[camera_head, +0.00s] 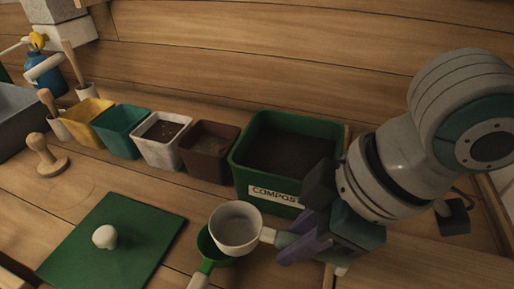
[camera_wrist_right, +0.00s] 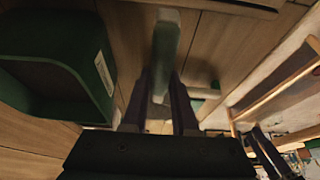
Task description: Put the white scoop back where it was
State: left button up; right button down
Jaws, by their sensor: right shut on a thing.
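The white scoop (camera_head: 236,229) is at the front middle of the head view, its round cup facing up and looking empty. My right gripper (camera_head: 293,243), with purple fingers, is shut on its handle from the right. In the right wrist view a pale green-grey handle (camera_wrist_right: 166,45) runs between my fingers (camera_wrist_right: 166,100); the cup is not clear there. My left gripper is not in view.
A green compost bin (camera_head: 240,181) stands behind my right gripper. A brown pot (camera_head: 187,158), white pot (camera_head: 140,147), teal pot (camera_head: 115,145) and yellow pot (camera_head: 78,126) line up leftward. A green mat (camera_head: 75,255) with a white knob (camera_head: 104,237) lies front left. A wooden stamp (camera_head: 47,160) stands beyond.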

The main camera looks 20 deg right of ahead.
jog(key=shift+f, duration=0.4)
jog(key=shift+f, duration=0.15)
jog(key=c, duration=0.7)
grip_release()
